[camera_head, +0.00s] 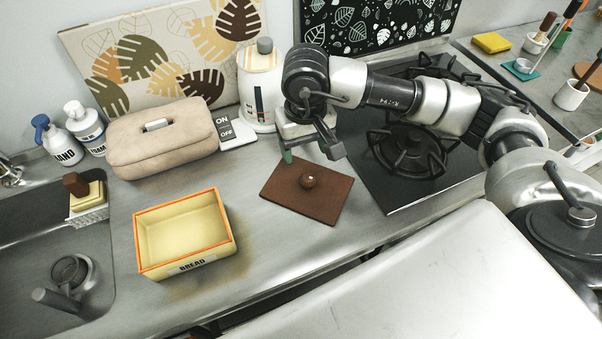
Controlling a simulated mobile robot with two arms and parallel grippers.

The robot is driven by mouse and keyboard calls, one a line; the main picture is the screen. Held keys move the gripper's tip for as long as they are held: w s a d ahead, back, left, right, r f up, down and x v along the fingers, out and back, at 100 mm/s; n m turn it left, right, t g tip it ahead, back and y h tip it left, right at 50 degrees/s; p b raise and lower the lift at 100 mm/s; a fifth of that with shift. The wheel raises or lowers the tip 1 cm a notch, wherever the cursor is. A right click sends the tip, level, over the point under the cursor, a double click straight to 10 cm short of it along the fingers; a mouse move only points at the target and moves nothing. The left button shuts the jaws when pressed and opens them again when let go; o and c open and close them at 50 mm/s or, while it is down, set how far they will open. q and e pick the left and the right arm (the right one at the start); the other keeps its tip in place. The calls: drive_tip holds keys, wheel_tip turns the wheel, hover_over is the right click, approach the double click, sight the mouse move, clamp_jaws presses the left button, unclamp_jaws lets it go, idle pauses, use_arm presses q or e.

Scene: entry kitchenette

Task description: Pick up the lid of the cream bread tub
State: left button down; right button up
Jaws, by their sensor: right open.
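The cream bread tub (148,259) stands uncovered on the counter at left centre, with an orange rim and a "BREAD" label on its front. Its inside looks empty. A flat brown lid (325,207) with a round brown knob (309,180) lies on the counter to the right of the tub, apart from it. My right gripper (311,154) is open and empty just beyond the knob in the picture, and looks to be above the lid's far edge. I cannot tell its exact height. My left gripper is out of view.
A sink (28,222) with a drain lies at the left. A beige padded case (165,145), pump bottles (84,128) and a white canister (262,85) stand along the back. A black gas hob (395,192) borders the lid's right side. Bare counter separates tub and lid.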

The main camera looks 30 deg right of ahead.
sight(308, 176)
drive_tip(key=f, duration=0.4)
drive_tip(key=shift+s+p, duration=0.3)
drive_tip(key=shift+s, duration=0.1)
drive_tip(key=f, duration=0.1)
drive_tip(key=f+p, duration=0.1)
drive_tip(key=f, duration=0.2)
drive_tip(key=shift+s+d+f+p, duration=0.1)
drive_tip(key=shift+s+f+p, duration=0.1)
drive_tip(key=shift+s+p, duration=0.1)
drive_tip(key=shift+f, duration=0.5)
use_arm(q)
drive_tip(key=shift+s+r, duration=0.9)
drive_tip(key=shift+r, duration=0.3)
use_arm(e)
drive_tip(key=shift+w, duration=0.1)
drive_tip(key=c, duration=1)
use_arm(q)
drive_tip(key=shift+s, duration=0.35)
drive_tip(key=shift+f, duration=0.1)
use_arm(e)
drive_tip(key=shift+r, duration=0.2)
